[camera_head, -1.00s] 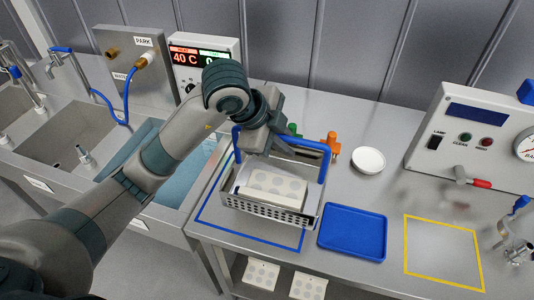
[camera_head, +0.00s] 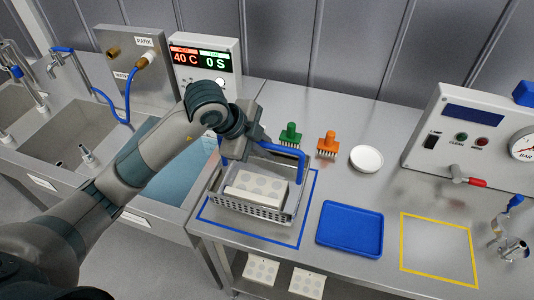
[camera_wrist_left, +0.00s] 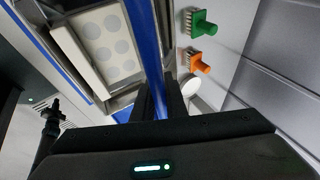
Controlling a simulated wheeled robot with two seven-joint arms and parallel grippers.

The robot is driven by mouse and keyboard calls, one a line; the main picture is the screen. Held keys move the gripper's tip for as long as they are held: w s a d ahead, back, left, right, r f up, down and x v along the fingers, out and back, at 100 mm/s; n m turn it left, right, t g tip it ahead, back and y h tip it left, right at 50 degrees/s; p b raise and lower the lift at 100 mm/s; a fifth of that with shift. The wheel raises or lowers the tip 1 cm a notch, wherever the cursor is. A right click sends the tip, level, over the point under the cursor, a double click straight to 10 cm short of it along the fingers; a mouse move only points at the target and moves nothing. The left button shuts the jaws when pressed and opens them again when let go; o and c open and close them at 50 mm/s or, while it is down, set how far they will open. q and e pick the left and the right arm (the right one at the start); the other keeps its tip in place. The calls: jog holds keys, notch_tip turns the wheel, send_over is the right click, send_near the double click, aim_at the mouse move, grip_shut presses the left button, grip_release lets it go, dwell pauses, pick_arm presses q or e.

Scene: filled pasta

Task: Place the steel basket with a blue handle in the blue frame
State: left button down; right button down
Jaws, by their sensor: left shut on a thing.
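The steel basket (camera_head: 252,211) with its blue handle (camera_head: 288,150) is upright over the blue frame (camera_head: 309,208) on the steel table. Its front wall lies behind the frame's front line, and the right line shows clear of it. The basket and my arm hide the frame's back left part. I cannot tell whether its bottom touches the table. A pale block with grey circles (camera_head: 255,188) is inside. My left gripper (camera_head: 240,152) is shut on the blue handle, which also runs between its fingers in the left wrist view (camera_wrist_left: 147,50). My right gripper is not in view.
A green brush (camera_head: 290,135), an orange brush (camera_head: 327,144) and a white dish (camera_head: 366,158) stand behind and right. A blue tray (camera_head: 350,230) lies right of the frame, then a yellow outline (camera_head: 438,216). Sinks (camera_head: 68,140) are on the left.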

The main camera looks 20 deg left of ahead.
pick_arm(q)
jog(key=shift+f+p, duration=0.4)
jog(key=shift+f, duration=0.8)
jog(key=c, duration=1.8)
grip_release()
jog(key=shift+f, duration=0.1)
jog(key=shift+o, duration=0.2)
jog(key=shift+s, duration=0.1)
jog(key=b+v, duration=0.2)
jog(key=v, duration=1)
jog(key=shift+b, duration=0.3)
